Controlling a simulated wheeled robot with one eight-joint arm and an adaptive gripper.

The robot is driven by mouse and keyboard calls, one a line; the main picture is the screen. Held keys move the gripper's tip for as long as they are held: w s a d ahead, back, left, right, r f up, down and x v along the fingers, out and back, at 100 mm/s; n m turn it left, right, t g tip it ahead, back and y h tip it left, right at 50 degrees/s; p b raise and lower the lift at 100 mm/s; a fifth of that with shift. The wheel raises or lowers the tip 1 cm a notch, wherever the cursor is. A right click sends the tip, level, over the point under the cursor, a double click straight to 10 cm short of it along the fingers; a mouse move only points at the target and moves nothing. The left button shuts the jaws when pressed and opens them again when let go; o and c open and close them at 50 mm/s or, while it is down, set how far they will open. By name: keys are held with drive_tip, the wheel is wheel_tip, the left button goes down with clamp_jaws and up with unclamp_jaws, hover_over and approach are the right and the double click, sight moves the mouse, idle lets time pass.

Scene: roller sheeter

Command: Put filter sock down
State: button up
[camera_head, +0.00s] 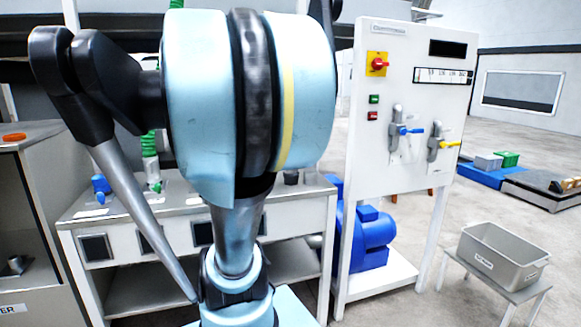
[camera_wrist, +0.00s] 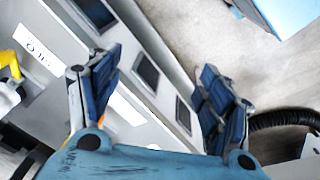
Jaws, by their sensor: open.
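My gripper (camera_wrist: 160,72) shows in the wrist view with its two blue-padded fingers wide apart and nothing between them. Behind the fingers is the white front of a bench (camera_wrist: 125,32) with dark square panels. I cannot make out a filter sock in either view. In the head view my own arm fills the middle and hides my gripper and part of the bench (camera_head: 300,207). A small orange patch shows beside the left finger in the wrist view, too hidden to identify.
A white control panel (camera_head: 405,120) with valve handles stands right of the bench, with a blue pump (camera_head: 372,238) behind its lower part. A grey bin (camera_head: 510,270) sits on a low stand at right. A black corrugated hose (camera_wrist: 285,118) lies at right in the wrist view.

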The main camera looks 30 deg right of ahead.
drive_tip(key=w+d+r+n+g, duration=0.1)
drive_tip(key=w+d+r+n, duration=0.2)
drive_tip(key=w+d+r, duration=0.4)
drive_tip(key=w+d+r+n, duration=0.4)
drive_tip(key=d+r, duration=0.1)
drive_tip(key=d, duration=0.4)
drive_tip(key=w+d+r+n, duration=0.1)
drive_tip(key=d, duration=0.5)
drive_tip(key=w+d+r+n, duration=0.1)
drive_tip(key=d+r+n, duration=0.1)
drive_tip(key=d, duration=0.3)
drive_tip(key=w+d+r+n, duration=0.1)
drive_tip(key=d+r+n, duration=0.1)
drive_tip(key=d, duration=0.4)
drive_tip(key=shift+d+g, duration=0.3)
drive_tip(key=shift+d, duration=0.05)
drive_tip(key=shift+s+d+f, duration=0.1)
drive_tip(key=shift+d+f, duration=0.05)
drive_tip(key=shift+d, duration=0.05)
wheel_tip(320, 180, down, 17)
drive_tip(key=shift+f, duration=0.1)
drive_tip(key=c, duration=1.3)
